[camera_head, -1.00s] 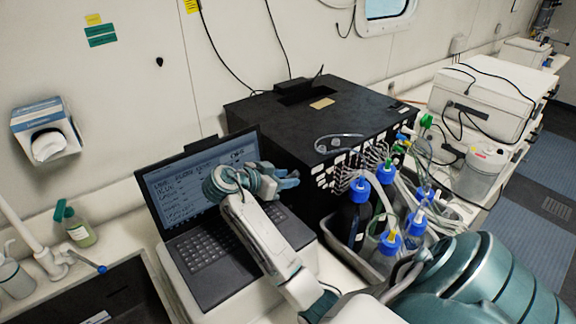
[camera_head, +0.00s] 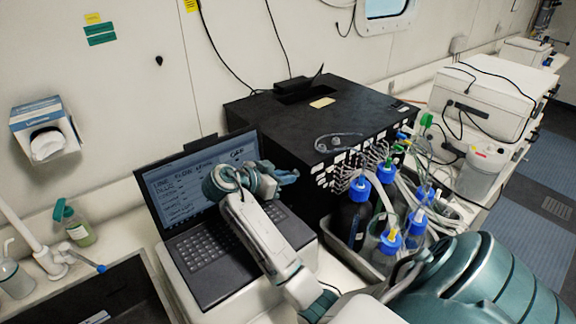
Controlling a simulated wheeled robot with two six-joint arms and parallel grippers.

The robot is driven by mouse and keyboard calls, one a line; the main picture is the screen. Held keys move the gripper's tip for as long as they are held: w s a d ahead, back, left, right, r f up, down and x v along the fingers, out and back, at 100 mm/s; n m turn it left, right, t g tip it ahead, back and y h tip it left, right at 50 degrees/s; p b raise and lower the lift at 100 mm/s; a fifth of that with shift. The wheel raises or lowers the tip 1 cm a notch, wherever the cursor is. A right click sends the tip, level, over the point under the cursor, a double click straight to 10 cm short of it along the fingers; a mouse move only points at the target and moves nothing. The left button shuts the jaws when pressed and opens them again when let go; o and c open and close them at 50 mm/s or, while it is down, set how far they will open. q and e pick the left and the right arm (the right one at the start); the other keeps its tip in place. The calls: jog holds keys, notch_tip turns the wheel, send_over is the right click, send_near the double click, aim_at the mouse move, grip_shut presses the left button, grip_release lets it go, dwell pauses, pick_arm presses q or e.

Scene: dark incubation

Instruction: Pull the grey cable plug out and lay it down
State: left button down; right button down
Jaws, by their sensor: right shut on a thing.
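My right arm reaches up from the bottom, and its gripper (camera_head: 288,177) is in front of the laptop screen's right edge, close to the left side of the black instrument box (camera_head: 300,112). Its jaws are closed on the grey cable plug, which is small and mostly hidden by the fingers. A thin grey cable (camera_head: 338,136) lies in a loop on top of the black box near its front edge. I cannot trace this cable to the jaws. My left gripper is out of view.
An open laptop (camera_head: 205,258) stands below my right forearm. A grey tray (camera_head: 350,260) of blue-capped bottles (camera_head: 390,242) and tangled tubes crowds the box's front. A sink (camera_head: 105,295) is at lower left. White machines (camera_head: 485,95) stand at right.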

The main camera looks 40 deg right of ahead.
jog(key=shift+a, duration=0.1)
jog(key=shift+w+a, duration=0.15)
jog(key=shift+a, duration=1.3)
jog(key=shift+w+a, duration=0.15)
jog(key=shift+a, duration=1.3)
